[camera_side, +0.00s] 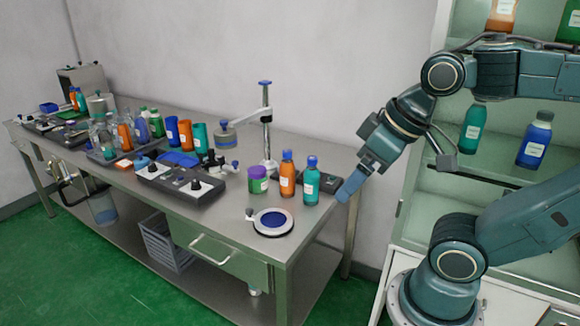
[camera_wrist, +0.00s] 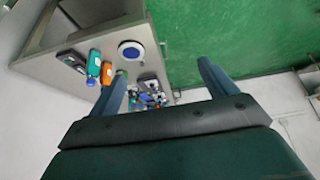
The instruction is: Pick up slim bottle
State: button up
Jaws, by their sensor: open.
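Two slim bottles with blue caps stand upright near the table's right end: an orange one (camera_side: 287,178) and a teal one (camera_side: 311,185). In the wrist view the teal bottle (camera_wrist: 93,62) and orange bottle (camera_wrist: 106,73) show left of my left-hand finger. Another slim teal bottle (camera_side: 472,130) stands on the shelf at right; I cannot tell which bottle the task names. My gripper (camera_side: 347,190) points down and left, just right of the table bottles and apart from them. In the wrist view my gripper (camera_wrist: 163,84) is open, with nothing between its fingers.
A round blue-topped plate (camera_side: 273,221) lies at the table's front, also in the wrist view (camera_wrist: 130,49). A purple-lidded green jar (camera_side: 257,180) stands beside the orange bottle. A tall stand (camera_side: 266,130) rises behind. A blue bottle (camera_side: 534,140) is on the shelf.

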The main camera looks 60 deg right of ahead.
jog(key=shift+c, duration=1.3)
